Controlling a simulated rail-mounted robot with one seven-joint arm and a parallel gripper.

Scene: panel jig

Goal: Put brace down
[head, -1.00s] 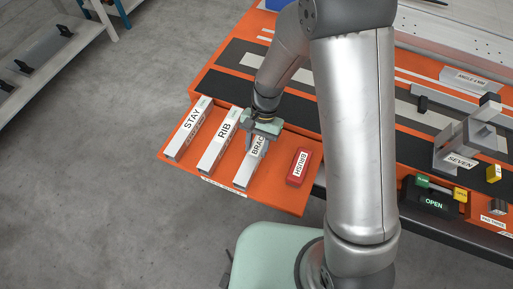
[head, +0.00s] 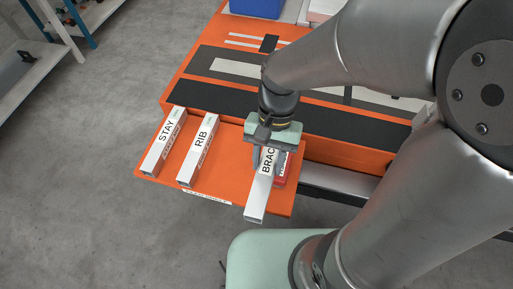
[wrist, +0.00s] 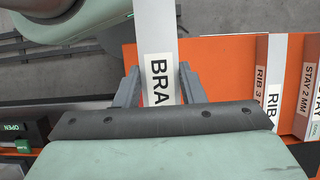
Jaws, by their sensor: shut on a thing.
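The brace (head: 261,192) is a light grey square bar with a white label reading "BRAC", the rest covered. My gripper (head: 267,160) is shut on it, one finger on each side; the wrist view shows the fingers (wrist: 158,88) across the bar (wrist: 154,22). The brace appears held above the right part of the orange tray (head: 222,178), its near end showing past the front edge. Its exact height is hard to tell. It partly hides the red brush block (head: 281,170).
The rib (head: 199,150) and the stay (head: 164,142) lie side by side on the tray's left. Bare orange tray lies between the rib and the brace. The orange table with dark strips (head: 300,112) is behind. A blue bin (head: 255,8) stands at the far edge.

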